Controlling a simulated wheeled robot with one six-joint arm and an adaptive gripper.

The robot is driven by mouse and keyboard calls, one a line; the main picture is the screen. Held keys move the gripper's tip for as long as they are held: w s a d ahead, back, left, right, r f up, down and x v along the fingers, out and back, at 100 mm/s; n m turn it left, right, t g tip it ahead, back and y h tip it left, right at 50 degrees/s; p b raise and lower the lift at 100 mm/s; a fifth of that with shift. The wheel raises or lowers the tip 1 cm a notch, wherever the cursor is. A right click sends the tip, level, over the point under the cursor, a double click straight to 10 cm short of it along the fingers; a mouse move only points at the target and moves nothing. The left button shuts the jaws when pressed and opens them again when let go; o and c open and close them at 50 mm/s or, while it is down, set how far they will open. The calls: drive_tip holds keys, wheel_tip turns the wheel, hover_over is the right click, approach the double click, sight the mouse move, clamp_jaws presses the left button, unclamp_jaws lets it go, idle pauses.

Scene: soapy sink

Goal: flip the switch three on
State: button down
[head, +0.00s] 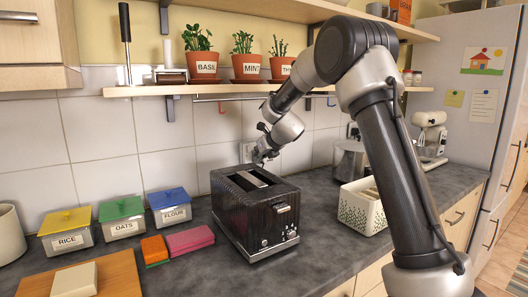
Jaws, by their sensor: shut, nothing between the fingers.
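My gripper (260,158) is shut and empty, reaching down toward the tiled wall just behind the black toaster. A pale plate (246,151) on the wall shows just left of the gripper, partly hidden by it. I cannot make out separate switches, their numbers or their positions on it. Whether the fingertips touch the plate cannot be told from this view.
The black toaster (256,212) stands just in front of and below my gripper. Potted herbs stand on the shelf (140,90) above. Labelled tins, sponges (190,241) and a cutting board (85,280) are to the left. A white basket (362,212) is to the right.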

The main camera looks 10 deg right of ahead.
sight(249, 149)
drive_tip(key=shift+w+a+f, duration=0.1)
drive_tip(key=shift+w+a, duration=0.15)
drive_tip(key=shift+w, duration=0.5)
drive_tip(key=shift+w+a, duration=0.2)
drive_tip(key=shift+w, duration=0.5)
drive_tip(key=shift+w+a+f, duration=0.15)
drive_tip(key=shift+w, duration=0.15)
